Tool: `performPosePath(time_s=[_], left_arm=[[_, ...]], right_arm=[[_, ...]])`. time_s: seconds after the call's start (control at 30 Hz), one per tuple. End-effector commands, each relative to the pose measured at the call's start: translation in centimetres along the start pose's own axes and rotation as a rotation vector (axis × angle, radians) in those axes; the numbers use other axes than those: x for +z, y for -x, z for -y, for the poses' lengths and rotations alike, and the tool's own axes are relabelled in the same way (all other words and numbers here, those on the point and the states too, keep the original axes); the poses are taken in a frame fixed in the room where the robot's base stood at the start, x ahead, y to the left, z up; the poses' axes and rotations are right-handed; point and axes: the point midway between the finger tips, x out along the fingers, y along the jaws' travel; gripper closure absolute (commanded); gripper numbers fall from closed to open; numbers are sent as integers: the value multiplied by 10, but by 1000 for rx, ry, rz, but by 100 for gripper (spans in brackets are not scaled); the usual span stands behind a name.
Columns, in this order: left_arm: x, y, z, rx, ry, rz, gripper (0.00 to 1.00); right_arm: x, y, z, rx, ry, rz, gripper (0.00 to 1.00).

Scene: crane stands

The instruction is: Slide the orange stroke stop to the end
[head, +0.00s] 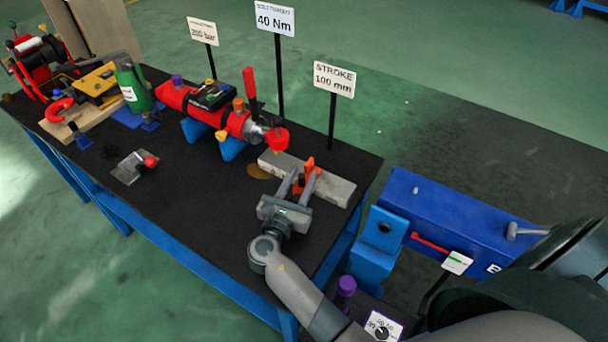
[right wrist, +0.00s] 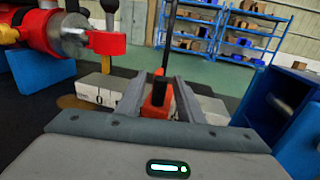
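The orange stroke stop (head: 308,167) sits on a pale grey rail (head: 335,188) at the bench's right end. In the right wrist view the stop (right wrist: 156,103) is orange with a dark upright part. My right gripper (head: 301,178) is over the rail, its two fingers on either side of the stop. In the right wrist view the fingers (right wrist: 161,80) look apart, with a small gap showing at the right of the stop. Firm contact is not visible. The fingers hide part of the rail. My left gripper is not in view.
A red cylinder tool (head: 235,122) on blue stands lies left of the rail, its red end part (head: 277,139) close by. A "STROKE 100 mm" sign (head: 334,79) stands behind the rail. A blue box (head: 450,225) is at the right. The bench front (head: 200,205) is clear.

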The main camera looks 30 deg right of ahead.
Motion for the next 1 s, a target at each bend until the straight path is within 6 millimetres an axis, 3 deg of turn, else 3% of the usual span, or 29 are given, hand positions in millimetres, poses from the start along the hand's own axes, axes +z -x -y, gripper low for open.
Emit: performPosePath(time_s=[0.17,0.3,0.63,1.0], left_arm=[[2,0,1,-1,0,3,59],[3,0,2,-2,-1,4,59],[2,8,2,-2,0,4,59],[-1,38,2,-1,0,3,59]], right_arm=[[0,0,0,0,0,0,66],[0,0,0,0,0,0,99],[2,2,12,-1,2,0,100],[2,16,85,-4,3,-2,100]])
